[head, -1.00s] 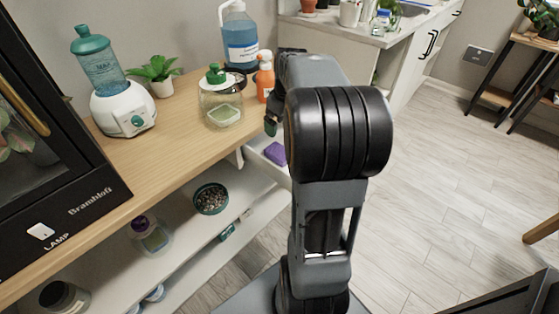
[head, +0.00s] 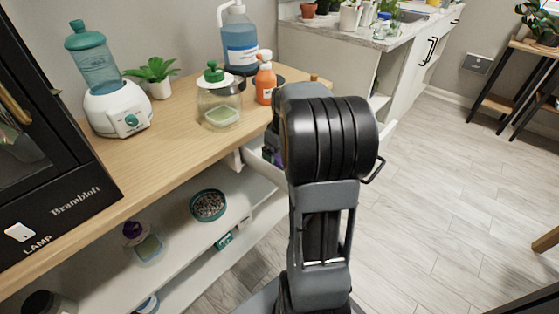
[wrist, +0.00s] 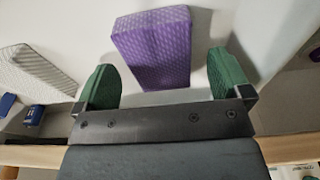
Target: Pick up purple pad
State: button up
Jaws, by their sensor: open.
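The purple pad (wrist: 153,48) is a textured block lying on a white surface in the wrist view, at the top centre. My gripper (wrist: 165,80) is open, with its green fingertips to the left and right of the pad's near end. The pad's near end reaches in between the fingertips, and I see no contact. In the head view only a small purple patch (head: 281,158) shows in the open drawer beside my arm. My arm hides most of the drawer there.
A grey-white ribbed block (wrist: 36,74) lies left of the pad in the wrist view. The wooden counter (head: 170,135) holds a green-lidded jar (head: 219,98), an orange bottle (head: 265,80) and a blue bottle (head: 239,40). Floor (head: 440,190) is clear at right.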

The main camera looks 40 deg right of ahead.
aim_at(280, 155)
jog(key=shift+f, duration=0.55)
jog(key=shift+c, duration=0.3)
jog(key=shift+r, duration=0.1)
jog(key=c, duration=0.9)
jog(key=shift+r, duration=0.1)
jog(key=shift+c, duration=0.2)
jog(key=shift+w+r, duration=0.1)
jog(key=shift+r, duration=0.2)
jog(key=r, duration=0.1)
jog(key=r+p, duration=0.1)
jog(key=r, duration=0.1)
jog(key=shift+s+a+r+p, duration=0.2)
jog(key=shift+s+p, duration=0.1)
jog(key=shift+p, duration=0.1)
jog(key=s+r, duration=0.1)
jog(key=s+a+r+p, duration=0.1)
jog(key=r, duration=0.1)
jog(key=s+r+p, duration=0.1)
jog(key=shift+s+a+r, duration=0.25)
jog(key=shift+a+r, duration=0.15)
jog(key=s+a+r+p, duration=0.2)
jog(key=s+a+r, duration=0.2)
jog(key=s, duration=0.4)
jog(key=shift+s+a, duration=0.2)
